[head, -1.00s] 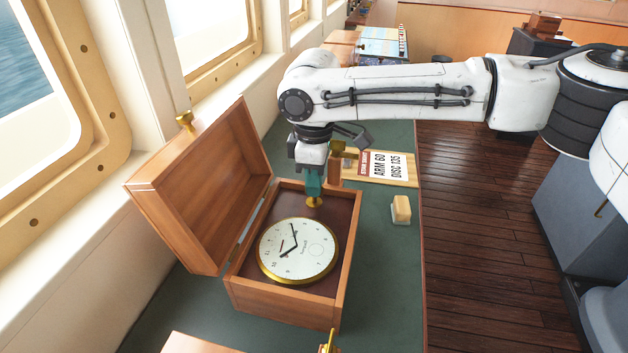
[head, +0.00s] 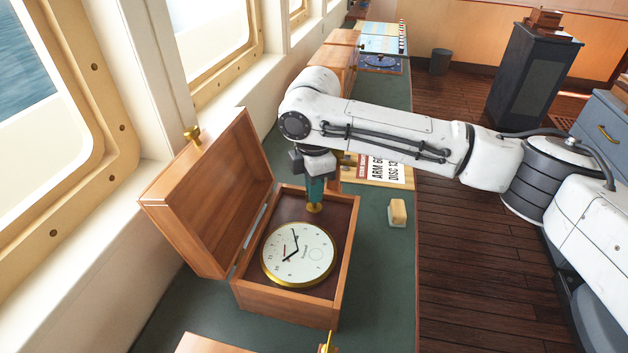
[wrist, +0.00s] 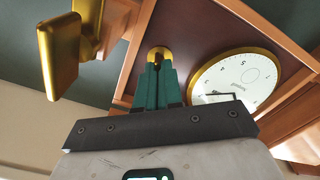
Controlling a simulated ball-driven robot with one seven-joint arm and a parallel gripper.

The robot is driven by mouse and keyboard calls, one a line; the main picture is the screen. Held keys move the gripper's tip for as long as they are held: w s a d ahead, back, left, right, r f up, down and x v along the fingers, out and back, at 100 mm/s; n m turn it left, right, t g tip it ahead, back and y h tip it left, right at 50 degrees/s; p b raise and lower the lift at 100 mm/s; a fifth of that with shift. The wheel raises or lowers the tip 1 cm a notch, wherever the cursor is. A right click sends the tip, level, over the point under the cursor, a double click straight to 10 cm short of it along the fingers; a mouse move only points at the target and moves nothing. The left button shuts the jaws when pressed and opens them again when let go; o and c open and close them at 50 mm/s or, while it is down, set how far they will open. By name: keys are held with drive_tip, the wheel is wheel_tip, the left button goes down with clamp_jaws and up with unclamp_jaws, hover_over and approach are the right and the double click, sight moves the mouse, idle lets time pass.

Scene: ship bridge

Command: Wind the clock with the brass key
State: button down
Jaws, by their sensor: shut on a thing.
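The clock (head: 298,254), a white dial with a brass rim, lies face up in an open wooden box (head: 285,304). It also shows in the wrist view (wrist: 238,80). My gripper (head: 315,199) points straight down inside the box, beyond the dial near the far wall. Its teal fingers are shut on a small brass piece, the brass key (head: 314,208), which also shows at the fingertips in the wrist view (wrist: 158,53). The fingers hide most of the key, and I cannot tell how its lower end is seated.
The box lid (head: 208,195) stands open on the left, by the window. A pale block (head: 397,213) and a printed sign (head: 385,171) are on the green counter to the right. Another wooden lid edge shows at the bottom.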

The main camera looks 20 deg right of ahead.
drive_tip(key=n+p, duration=0.1)
drive_tip(key=n, duration=0.3)
drive_tip(key=shift+n, duration=0.3)
drive_tip(key=n, duration=0.5)
drive_tip(key=shift+n, duration=0.4)
drive_tip(key=c, duration=1.3)
unclamp_jaws()
wheel_tip(320, 180, up, 11)
drive_tip(key=shift+b, duration=0.45)
drive_tip(key=shift+f, duration=0.1)
